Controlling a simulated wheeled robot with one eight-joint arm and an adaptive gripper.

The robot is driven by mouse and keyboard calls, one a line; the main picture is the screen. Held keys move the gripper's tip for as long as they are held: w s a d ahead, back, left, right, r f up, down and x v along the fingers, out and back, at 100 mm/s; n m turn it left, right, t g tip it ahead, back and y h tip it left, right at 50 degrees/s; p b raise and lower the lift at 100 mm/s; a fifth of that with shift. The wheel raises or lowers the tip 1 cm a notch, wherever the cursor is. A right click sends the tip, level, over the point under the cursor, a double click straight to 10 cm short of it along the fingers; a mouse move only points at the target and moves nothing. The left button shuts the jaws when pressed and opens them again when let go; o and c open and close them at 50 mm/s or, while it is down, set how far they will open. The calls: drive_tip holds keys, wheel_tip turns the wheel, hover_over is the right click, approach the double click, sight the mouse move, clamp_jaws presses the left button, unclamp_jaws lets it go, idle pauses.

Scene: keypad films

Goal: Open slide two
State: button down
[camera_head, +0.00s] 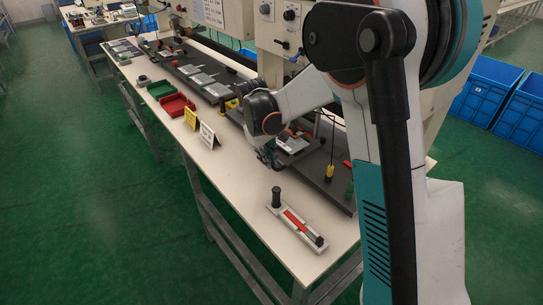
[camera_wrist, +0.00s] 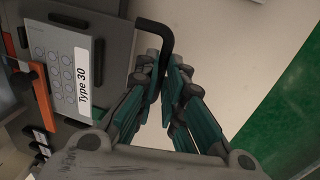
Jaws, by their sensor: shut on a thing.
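My gripper (camera_wrist: 164,72) is shut on a black bent handle (camera_wrist: 158,27) at the edge of a grey fixture plate (camera_wrist: 118,28) in the wrist view. The handle's hooked end shows above the fingertips. Left of it lies a light panel with round keys (camera_wrist: 55,70) and a white label "Type 30" (camera_wrist: 88,84). In the head view my gripper (camera_head: 267,156) is at the table-side edge of a station (camera_head: 293,143) on the dark rail. My arm hides part of that station. I cannot read a slide number.
On the white table (camera_head: 235,180) stand yellow (camera_head: 190,119) and white (camera_head: 208,136) signs, a red tray (camera_head: 177,105) and a green tray (camera_head: 160,89). A tool with a red strip (camera_head: 298,222) lies at the near end. Blue crates (camera_head: 488,85) stand at right.

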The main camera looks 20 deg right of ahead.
drive_tip(key=s+a, duration=0.1)
drive_tip(key=a, duration=0.1)
drive_tip(key=s+a, duration=0.1)
drive_tip(key=a, duration=0.2)
drive_tip(key=s+a, duration=0.1)
drive_tip(key=a, duration=0.1)
drive_tip(key=shift+a+p, duration=0.3)
drive_tip(key=c, duration=1.7)
unclamp_jaws()
drive_tip(key=shift+d, duration=0.1)
drive_tip(key=r, duration=0.4)
drive_tip(key=a+r, duration=0.1)
drive_tip(key=r, duration=0.3)
drive_tip(key=s+a+r, duration=0.1)
drive_tip(key=r, duration=0.2)
drive_tip(key=shift+r, duration=0.4)
